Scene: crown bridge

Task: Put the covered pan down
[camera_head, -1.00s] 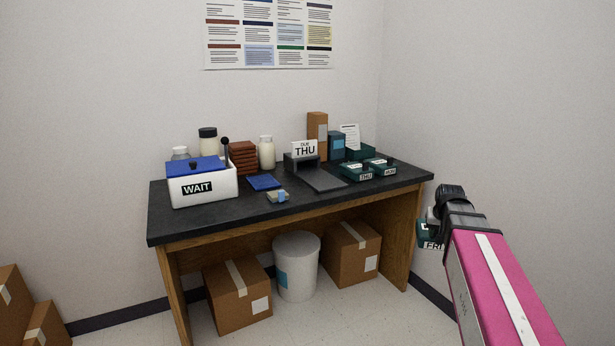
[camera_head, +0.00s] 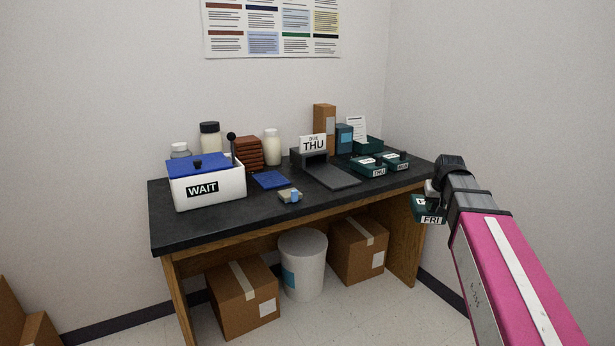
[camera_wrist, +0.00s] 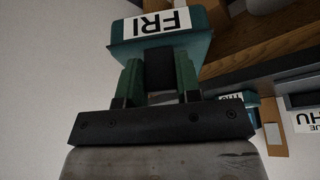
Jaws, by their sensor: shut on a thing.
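The covered pan (camera_head: 431,214) is a small teal box with a white FRI label on its front. My gripper (camera_head: 433,194) is shut on it from above and holds it in the air beside the right end of the desk. In the wrist view the covered pan (camera_wrist: 200,30) fills the top, and my two green fingers (camera_wrist: 159,78) grip a dark knob on its cover. Two similar teal pans sit at the right of the desk, one labelled THU (camera_head: 369,168), the other (camera_head: 397,162) hard to read.
The black desktop (camera_head: 225,225) has bare room along its front. A dark stand (camera_head: 333,177) bears a DUE THU sign (camera_head: 313,144). A white WAIT box (camera_head: 207,190), blue mat (camera_head: 271,180) and sponge-like block (camera_head: 289,196) lie left. Cartons and a bucket (camera_head: 303,268) stand beneath.

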